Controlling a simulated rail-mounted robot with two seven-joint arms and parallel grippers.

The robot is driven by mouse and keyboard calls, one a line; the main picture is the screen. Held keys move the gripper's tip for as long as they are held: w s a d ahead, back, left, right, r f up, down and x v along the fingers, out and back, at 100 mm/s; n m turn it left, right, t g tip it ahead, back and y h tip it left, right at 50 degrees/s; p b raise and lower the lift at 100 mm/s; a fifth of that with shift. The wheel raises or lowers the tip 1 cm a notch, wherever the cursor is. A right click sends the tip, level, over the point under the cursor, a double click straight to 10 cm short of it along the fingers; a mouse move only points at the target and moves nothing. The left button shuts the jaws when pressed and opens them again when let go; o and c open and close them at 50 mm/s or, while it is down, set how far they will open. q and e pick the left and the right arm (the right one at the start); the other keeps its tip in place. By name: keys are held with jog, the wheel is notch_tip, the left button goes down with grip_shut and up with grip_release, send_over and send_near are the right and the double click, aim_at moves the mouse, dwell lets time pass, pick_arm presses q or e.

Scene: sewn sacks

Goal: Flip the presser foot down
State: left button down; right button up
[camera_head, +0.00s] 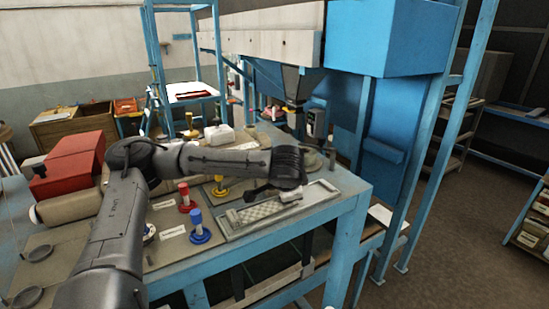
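My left arm reaches in from the lower left over the blue-framed table (335,207). Its dark wrist end hangs over a grey tray (236,231) with a patterned plate (258,211) near the table's right end. My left gripper (281,191) is small and dark there, and I cannot make out whether its fingers are apart. A small pale piece (290,196) lies just below it on the tray; I cannot tell if they touch. I cannot clearly pick out a presser foot; the wrist may hide it. My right gripper is not in view.
Blue (200,232), red (186,202) and yellow (219,187) spools stand on the table left of the tray. A red box (72,160) and a beige roll (70,206) lie at the left. A large blue hopper housing (385,40) and posts rise behind.

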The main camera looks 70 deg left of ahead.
pick_arm(q)
jog(key=shift+f, duration=0.65)
jog(key=shift+r, duration=0.1)
notch_tip(320, 180, up, 6)
jog(key=p, duration=0.5)
jog(key=shift+w+f+p, duration=0.1)
jog(key=shift+f+p, duration=0.15)
jog(key=shift+p, duration=0.15)
jog(key=shift+d+f+b, duration=0.15)
jog(key=shift+d+b, duration=0.55)
jog(key=shift+d, duration=0.2)
jog(key=s+d+r+p, duration=0.2)
jog(key=d+r+p, duration=0.2)
jog(key=d, duration=0.3)
jog(key=shift+p, duration=0.5)
jog(key=shift+s+r, duration=0.1)
